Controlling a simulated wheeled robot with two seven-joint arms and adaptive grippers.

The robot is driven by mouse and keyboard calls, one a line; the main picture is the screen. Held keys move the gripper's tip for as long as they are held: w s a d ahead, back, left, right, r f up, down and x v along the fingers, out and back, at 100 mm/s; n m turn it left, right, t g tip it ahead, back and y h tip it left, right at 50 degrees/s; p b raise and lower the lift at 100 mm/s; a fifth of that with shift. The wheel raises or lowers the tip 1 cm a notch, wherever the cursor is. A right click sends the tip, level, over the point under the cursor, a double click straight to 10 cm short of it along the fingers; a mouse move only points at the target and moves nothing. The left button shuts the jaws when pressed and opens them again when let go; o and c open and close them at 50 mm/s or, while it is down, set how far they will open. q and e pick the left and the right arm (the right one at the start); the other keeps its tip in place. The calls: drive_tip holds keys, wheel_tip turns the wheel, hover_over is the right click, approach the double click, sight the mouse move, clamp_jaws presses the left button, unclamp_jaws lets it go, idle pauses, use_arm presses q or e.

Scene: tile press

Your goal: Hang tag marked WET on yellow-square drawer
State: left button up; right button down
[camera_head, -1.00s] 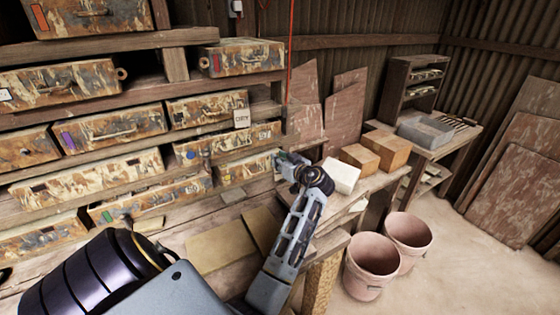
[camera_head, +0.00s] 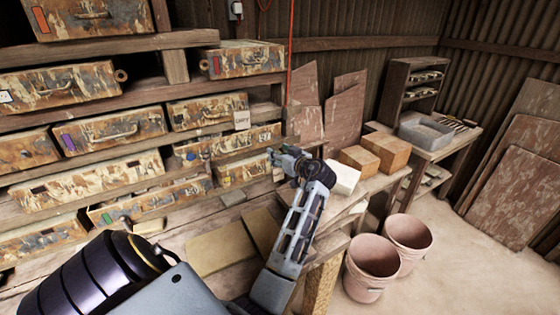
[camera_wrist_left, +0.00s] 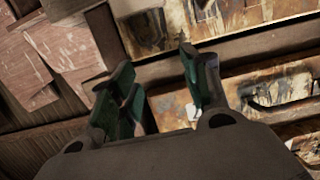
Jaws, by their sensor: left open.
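The drawer with a small yellow square (camera_head: 226,180) is in the lower right of the rack in the head view. My left gripper (camera_head: 279,155) is open, just above and right of that drawer's right end. A small pale piece (camera_head: 277,173) shows just below the gripper at that end; I cannot read any marking on it. In the left wrist view the open fingers (camera_wrist_left: 162,85) have an empty gap between them. A small white patch (camera_wrist_left: 192,112) shows by the right finger, partly hidden. My right gripper is not in view.
A tag marked DRY (camera_head: 242,119) hangs on a drawer higher up. Right of the arm are a white block (camera_head: 342,177), brown boxes (camera_head: 384,150) and a grey bin (camera_head: 425,131). Two pink buckets (camera_head: 374,268) stand on the floor. A red cord (camera_head: 290,60) hangs above the gripper.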

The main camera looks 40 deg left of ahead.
sight(275, 136)
use_arm(q)
drive_tip(key=shift+r, duration=3.4)
drive_tip(key=shift+d+f, duration=0.1)
drive_tip(key=shift+d, duration=0.05)
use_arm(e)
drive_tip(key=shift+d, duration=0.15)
